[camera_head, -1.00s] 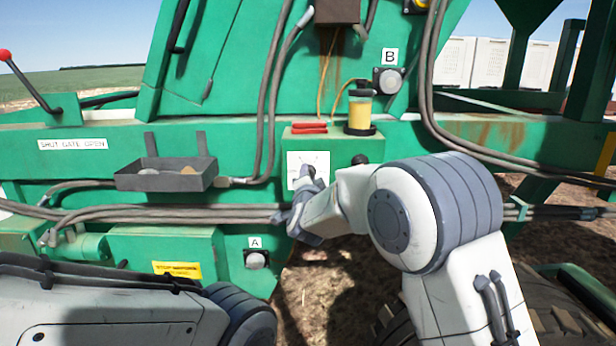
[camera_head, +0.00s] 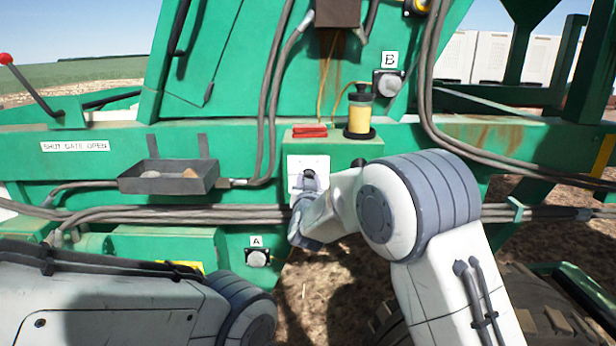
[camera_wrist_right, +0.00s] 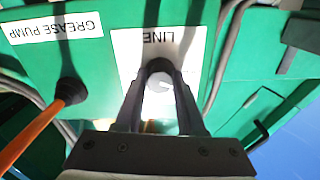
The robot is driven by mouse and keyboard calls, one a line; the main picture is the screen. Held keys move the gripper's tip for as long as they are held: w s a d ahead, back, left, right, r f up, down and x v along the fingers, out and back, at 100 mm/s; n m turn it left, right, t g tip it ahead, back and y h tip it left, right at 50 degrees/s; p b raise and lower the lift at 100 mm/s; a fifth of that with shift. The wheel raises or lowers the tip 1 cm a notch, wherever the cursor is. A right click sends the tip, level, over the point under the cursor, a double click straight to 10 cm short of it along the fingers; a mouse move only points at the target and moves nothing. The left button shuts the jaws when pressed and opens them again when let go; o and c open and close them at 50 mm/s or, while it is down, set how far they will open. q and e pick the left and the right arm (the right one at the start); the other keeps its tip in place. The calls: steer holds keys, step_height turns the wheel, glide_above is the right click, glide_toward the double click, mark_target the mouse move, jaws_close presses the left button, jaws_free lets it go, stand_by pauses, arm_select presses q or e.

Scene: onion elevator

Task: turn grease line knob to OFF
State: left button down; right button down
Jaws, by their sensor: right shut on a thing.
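The grease line knob (camera_wrist_right: 160,82) is a pale round knob on a white plate (camera_wrist_right: 128,45), whose word LINE reads upside down in the right wrist view. The plate (camera_head: 295,163) also shows on the front of a green box in the head view. My right gripper (camera_head: 309,180) is at the plate and covers the knob there. In the right wrist view its two dark fingers (camera_wrist_right: 160,70) are shut on the knob, one on each side. The plate's position marks cannot be read. My left gripper is out of view.
A yellow grease reservoir (camera_head: 360,112) and a red item (camera_head: 309,131) sit on the box. A label reading GREASE PUMP (camera_wrist_right: 55,28) and an orange cable (camera_wrist_right: 45,130) are beside the plate. Grey hoses (camera_head: 160,213) run below it. A dark tray (camera_head: 168,178) hangs left.

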steer(key=shift+n+p, duration=0.85)
steer(key=shift+n, duration=1.35)
steer(key=shift+f, duration=0.1)
steer(key=c, duration=0.5)
jaws_free()
steer(key=s+b, duration=0.2)
steer(key=s, duration=0.8)
steer(key=shift+s, duration=0.25)
